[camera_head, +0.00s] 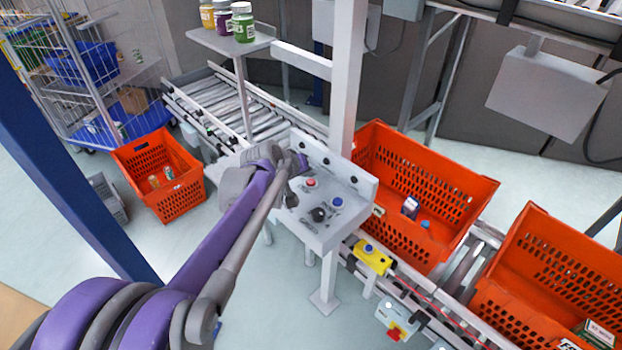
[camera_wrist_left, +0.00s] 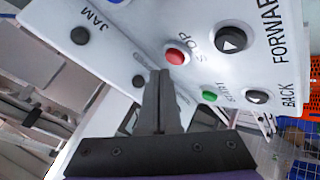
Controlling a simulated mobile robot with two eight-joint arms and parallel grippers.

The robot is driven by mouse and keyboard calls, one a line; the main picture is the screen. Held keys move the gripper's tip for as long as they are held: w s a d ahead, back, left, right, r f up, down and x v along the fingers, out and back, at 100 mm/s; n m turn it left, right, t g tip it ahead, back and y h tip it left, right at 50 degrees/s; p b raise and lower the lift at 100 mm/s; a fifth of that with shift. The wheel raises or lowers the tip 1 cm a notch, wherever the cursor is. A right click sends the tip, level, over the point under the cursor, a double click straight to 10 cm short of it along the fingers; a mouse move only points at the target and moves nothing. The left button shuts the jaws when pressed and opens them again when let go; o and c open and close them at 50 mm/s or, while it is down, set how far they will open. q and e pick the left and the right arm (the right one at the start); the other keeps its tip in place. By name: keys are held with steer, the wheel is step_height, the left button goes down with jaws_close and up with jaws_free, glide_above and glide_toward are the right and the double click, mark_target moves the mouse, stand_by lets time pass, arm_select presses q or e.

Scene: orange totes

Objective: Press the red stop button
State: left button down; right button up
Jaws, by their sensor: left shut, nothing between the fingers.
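The red stop button (camera_wrist_left: 175,57) sits on a white panel (camera_wrist_left: 135,30) beside the word STOP in the left wrist view. A red button (camera_head: 311,182) also shows on the pale control box (camera_head: 318,235) in the head view; I cannot tell if it is the same one. My left gripper (camera_wrist_left: 160,75) is shut and empty, its tips just below the red button in the wrist picture. I cannot tell whether they touch the panel. In the head view the left gripper (camera_head: 297,163) is over the left part of the box and hides some of it. My right gripper is out of view.
An orange tote (camera_head: 440,185) stands close right of the box. A pale post (camera_head: 348,75) rises behind it.

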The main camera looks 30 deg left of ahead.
mark_target(309, 184)
arm_select(q)
steer(key=shift+r+p, duration=0.35)
steer(key=shift+r, duration=0.2)
steer(key=shift+r+p, duration=1.15)
steer(key=shift+r, duration=0.85)
steer(key=shift+f, duration=0.1)
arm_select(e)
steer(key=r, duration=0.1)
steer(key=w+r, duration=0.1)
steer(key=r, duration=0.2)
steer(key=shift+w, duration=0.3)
arm_select(q)
steer(key=shift+s, duration=0.1)
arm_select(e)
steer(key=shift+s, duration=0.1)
